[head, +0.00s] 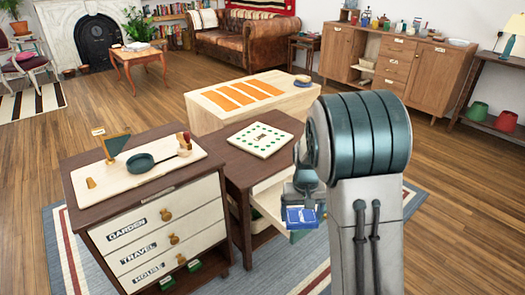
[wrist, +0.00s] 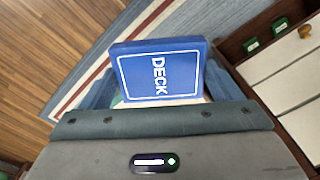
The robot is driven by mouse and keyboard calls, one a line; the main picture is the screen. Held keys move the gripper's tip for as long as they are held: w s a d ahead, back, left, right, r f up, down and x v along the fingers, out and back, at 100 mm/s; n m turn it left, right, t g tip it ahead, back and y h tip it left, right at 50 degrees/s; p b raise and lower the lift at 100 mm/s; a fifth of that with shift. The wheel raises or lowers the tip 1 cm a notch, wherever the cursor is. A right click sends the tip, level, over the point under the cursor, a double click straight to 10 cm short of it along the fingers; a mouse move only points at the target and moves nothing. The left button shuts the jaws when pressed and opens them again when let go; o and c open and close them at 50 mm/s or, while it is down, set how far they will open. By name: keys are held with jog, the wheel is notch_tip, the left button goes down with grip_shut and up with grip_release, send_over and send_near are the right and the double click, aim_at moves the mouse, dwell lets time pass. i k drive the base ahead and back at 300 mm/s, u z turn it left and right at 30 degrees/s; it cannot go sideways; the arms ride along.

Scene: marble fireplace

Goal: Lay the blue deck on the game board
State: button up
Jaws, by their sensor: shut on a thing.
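The blue deck (head: 301,216) is in my gripper (head: 304,206), held in front of the right side of the small dark table. In the wrist view the deck (wrist: 157,72) lies between the fingers, with its white word DECK and white border facing the camera. The game board (head: 260,139) is a pale square with green dots around its edge and some lettering in the middle. It lies flat on the dark table (head: 236,173), behind and to the left of my gripper, apart from the deck.
A pale open drawer or shelf (head: 275,222) shows below the table, partly behind my gripper. A pale chest (head: 200,113) with orange strips stands behind the board.

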aim_at(269, 143)
jog(key=z, duration=0.6)
jog(key=i, duration=1)
jog(key=u, duration=1)
